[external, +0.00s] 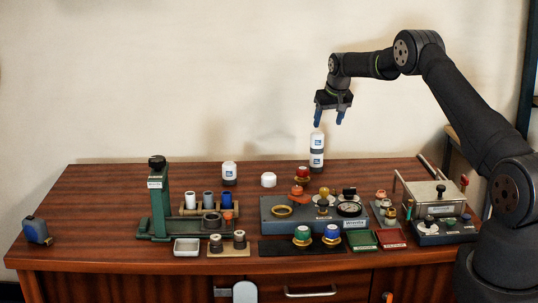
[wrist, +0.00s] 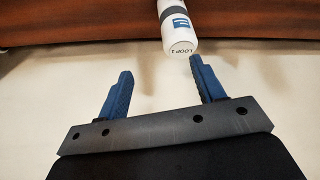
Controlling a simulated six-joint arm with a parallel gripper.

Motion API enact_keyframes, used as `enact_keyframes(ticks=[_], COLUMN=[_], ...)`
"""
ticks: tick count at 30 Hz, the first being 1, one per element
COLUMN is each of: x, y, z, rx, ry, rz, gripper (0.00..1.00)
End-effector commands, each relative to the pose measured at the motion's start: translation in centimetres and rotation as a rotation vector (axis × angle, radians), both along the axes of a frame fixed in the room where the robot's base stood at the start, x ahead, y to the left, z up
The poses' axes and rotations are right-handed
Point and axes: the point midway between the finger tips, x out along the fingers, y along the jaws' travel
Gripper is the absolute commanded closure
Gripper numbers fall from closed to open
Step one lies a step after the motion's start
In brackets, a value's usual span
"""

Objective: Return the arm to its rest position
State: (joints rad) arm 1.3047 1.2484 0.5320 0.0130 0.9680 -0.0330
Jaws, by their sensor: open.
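My gripper (external: 330,118) is in the air above the back of the wooden table, with its blue fingers pointing down. In the wrist view its two blue fingers (wrist: 160,90) are spread apart with nothing between them. A white bottle with a dark band (external: 317,150) stands upright at the table's back edge, just below the gripper. In the wrist view the bottle (wrist: 176,25) shows beyond the fingertips, its end marked "LOOP 1". The gripper looks apart from it.
The wooden table (external: 90,215) holds a green press (external: 158,200), a grey manifold block (external: 275,222), a shorter white bottle (external: 229,172), a white cap (external: 268,180) and a boxed unit (external: 437,197) at right. A blue tape measure (external: 36,230) lies far left. The air around the gripper is clear.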

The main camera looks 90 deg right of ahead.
Motion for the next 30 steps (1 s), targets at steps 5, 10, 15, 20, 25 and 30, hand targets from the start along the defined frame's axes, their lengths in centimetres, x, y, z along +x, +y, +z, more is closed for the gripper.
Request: enact_keyframes(ticks=[5, 10, 15, 20, 25, 30], x=[-3.0, -5.9, -7.6, -4.5, -1.5, 1.3], y=[0.6, 1.2, 2.1, 3.5, 5.0, 6.8], z=[1.9, 3.7, 4.9, 3.9, 3.1, 2.2], rx=[-0.001, -0.001, 0.001, 0.004, 0.006, 0.006], ry=[0.001, 0.0, 0.001, 0.004, 0.006, 0.007], rz=[-0.003, -0.002, 0.002, 0.002, 0.002, 0.001], gripper=[0.38, 0.38, 0.38, 0.38, 0.38, 0.38])
